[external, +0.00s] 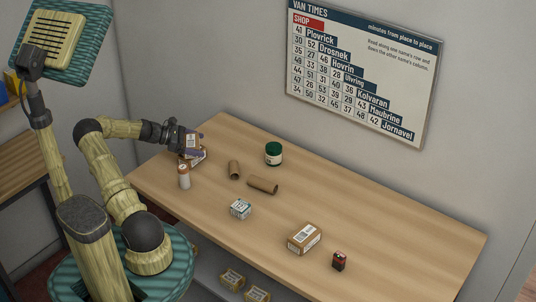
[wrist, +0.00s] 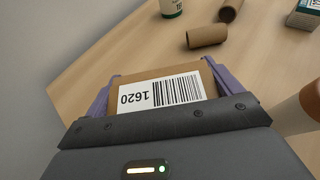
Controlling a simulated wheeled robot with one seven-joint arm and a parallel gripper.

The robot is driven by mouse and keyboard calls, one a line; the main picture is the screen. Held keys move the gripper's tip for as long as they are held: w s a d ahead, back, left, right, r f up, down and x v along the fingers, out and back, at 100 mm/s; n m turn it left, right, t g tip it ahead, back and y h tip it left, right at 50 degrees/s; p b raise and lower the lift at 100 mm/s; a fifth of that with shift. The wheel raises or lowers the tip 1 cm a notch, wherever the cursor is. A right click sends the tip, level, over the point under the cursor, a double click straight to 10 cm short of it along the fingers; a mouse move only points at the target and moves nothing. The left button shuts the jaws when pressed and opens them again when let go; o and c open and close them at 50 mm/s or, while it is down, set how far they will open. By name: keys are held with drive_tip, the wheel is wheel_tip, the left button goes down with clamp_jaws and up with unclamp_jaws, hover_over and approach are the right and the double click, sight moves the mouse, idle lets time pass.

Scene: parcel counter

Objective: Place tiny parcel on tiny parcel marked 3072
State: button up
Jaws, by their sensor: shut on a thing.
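My gripper (wrist: 160,88) is shut on a small brown parcel (wrist: 135,73), whose white label reads 1620 with a barcode in the wrist view. In the external view, the held parcel (external: 191,141) is at the far left end of the counter. Another brown parcel (external: 199,157) shows just below it, partly hidden by my gripper and the held one. I cannot tell whether the two parcels touch. The lower parcel's number is not readable, and it is hidden in the wrist view. No 3072 label is readable in either view.
A white and brown cylinder (external: 184,178) stands close in front of the lower parcel.

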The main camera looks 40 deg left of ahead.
drive_tip(key=shift+f, duration=0.1)
drive_tip(key=o, duration=0.8)
drive_tip(key=shift+a, duration=0.1)
drive_tip(key=b+v, duration=0.1)
drive_tip(key=v, duration=1.1)
drive_tip(key=shift+b, duration=0.3)
